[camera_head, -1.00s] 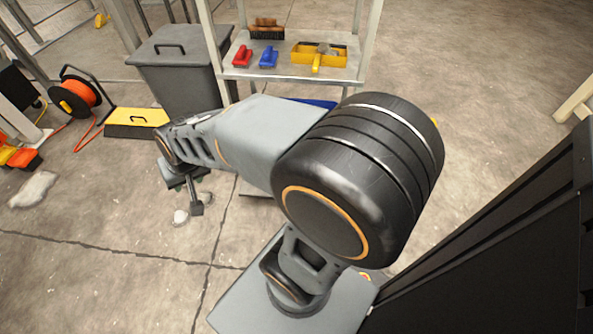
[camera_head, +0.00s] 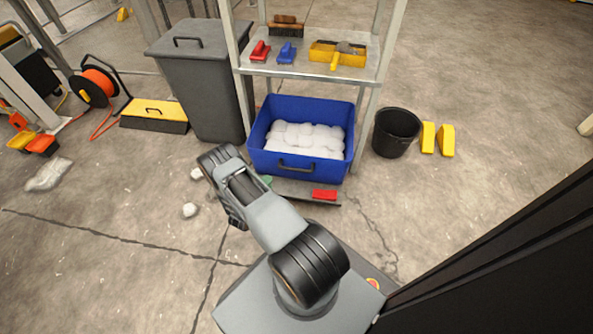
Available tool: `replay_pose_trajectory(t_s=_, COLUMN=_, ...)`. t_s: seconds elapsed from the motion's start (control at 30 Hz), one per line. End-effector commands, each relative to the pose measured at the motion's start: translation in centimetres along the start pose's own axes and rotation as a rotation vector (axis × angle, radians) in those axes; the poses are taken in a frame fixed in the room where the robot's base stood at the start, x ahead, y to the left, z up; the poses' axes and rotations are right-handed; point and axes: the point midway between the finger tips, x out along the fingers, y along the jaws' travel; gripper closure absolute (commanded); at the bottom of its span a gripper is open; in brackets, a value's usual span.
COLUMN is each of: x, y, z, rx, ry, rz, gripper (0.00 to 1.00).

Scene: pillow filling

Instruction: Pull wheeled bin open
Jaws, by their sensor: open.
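A blue bin (camera_head: 302,165) stands under the shelf, with a dark handle on its front face. White stuffing (camera_head: 305,140) lies in it and its top is uncovered. I cannot see its wheels. My gripper (camera_head: 236,214) is open and low, in front of the blue bin's left side and apart from its handle. My own wrist and forearm hide most of the gripper, and nothing shows held in it. A grey bin (camera_head: 205,90) with a closed, handled lid stands left of the shelf.
A grey shelf (camera_head: 290,69) over the blue bin carries brushes and a yellow tray. A black bucket (camera_head: 393,140) and yellow wedges stand at the right. A red item (camera_head: 325,194) lies before the bin. White clumps (camera_head: 190,210) lie on the floor.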

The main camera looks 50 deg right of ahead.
Motion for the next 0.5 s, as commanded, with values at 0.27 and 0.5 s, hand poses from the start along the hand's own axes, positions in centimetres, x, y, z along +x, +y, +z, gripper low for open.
replay_pose_trajectory(t_s=0.27, x=-1.2, y=2.2, z=-5.4, rx=0.035, ry=0.079, rz=-0.184, gripper=0.59)
replay_pose_trajectory(t_s=0.5, x=1.6, y=1.8, z=-6.3, rx=0.04, ry=0.09, rz=-0.209, gripper=0.59)
